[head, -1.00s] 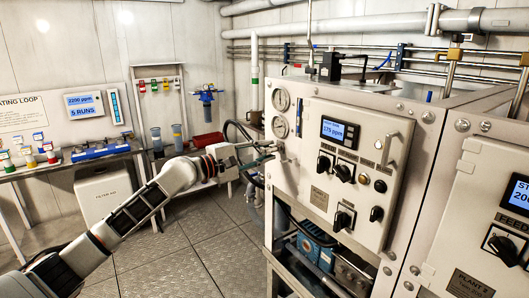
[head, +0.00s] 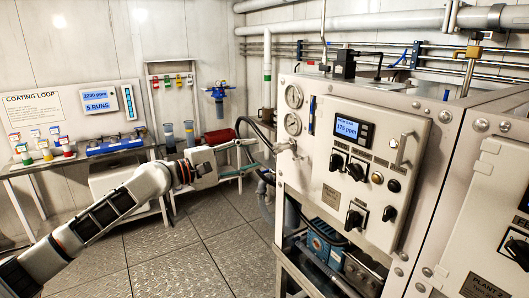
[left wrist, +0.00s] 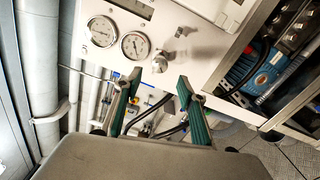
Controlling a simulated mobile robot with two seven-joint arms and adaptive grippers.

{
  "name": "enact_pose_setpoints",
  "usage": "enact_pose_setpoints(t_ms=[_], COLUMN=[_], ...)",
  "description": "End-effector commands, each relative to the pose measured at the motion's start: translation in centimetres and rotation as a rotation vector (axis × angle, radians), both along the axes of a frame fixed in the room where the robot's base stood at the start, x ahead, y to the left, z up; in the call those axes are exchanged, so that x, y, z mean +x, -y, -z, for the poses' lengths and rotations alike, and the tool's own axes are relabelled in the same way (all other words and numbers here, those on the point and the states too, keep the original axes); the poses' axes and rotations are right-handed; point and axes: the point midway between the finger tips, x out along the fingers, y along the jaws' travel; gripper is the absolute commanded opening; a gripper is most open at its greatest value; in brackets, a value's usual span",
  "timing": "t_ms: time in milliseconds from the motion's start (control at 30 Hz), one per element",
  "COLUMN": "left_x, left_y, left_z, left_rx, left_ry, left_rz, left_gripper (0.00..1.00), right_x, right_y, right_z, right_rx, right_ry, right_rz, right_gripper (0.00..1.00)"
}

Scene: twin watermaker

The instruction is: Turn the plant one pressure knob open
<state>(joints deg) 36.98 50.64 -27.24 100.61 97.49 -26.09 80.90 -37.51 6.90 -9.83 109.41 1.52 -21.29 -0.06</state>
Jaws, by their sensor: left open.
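The plant one cabinet (head: 345,185) stands right of centre in the head view. A small silver knob (head: 286,146) sticks out of its left face, below two round gauges; I take it as the pressure knob. It also shows in the left wrist view (left wrist: 160,63), just beyond the gap between my fingertips. My left gripper (head: 250,157) is open and empty, left of the knob and apart from it. Its two green-padded fingers (left wrist: 158,78) show in the left wrist view. The knob's turn position is too small to tell. My right gripper is not in view.
The front panel carries a lit display (head: 347,127), several black knobs and a handle (head: 404,150). Dark hoses (head: 250,127) run behind my gripper. A blue pump (head: 322,245) sits below. A bench (head: 105,148) stands at the left; the floor (head: 200,238) between is clear.

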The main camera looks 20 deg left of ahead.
Motion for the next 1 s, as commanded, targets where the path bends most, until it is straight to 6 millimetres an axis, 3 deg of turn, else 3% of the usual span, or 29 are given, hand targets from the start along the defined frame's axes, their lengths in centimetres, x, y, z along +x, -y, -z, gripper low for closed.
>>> enact_pose_setpoints(t_ms=[233,767,867,967,1000], left_x=[-1.9,-2.1,-2.1,-2.5,-2.8], left_y=[-1.5,-1.6,-1.2,-0.1,0.5], left_z=[0.1,0.1,1.5,5.2,7.4], left_rx=[0.001,0.001,0.025,0.105,0.155], left_ry=[-0.001,0.001,0.005,0.032,0.048], left_rz=[-0.001,0.000,-0.001,-0.007,-0.010], left_gripper=[0.41,0.41,0.41,0.41,0.41], right_x=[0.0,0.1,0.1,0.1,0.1], right_y=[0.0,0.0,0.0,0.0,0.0], right_z=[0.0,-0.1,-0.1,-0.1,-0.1], right_rx=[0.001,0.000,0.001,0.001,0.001], right_ry=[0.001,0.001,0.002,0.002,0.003], right_rz=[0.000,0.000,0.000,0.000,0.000], right_gripper=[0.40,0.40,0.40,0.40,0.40])
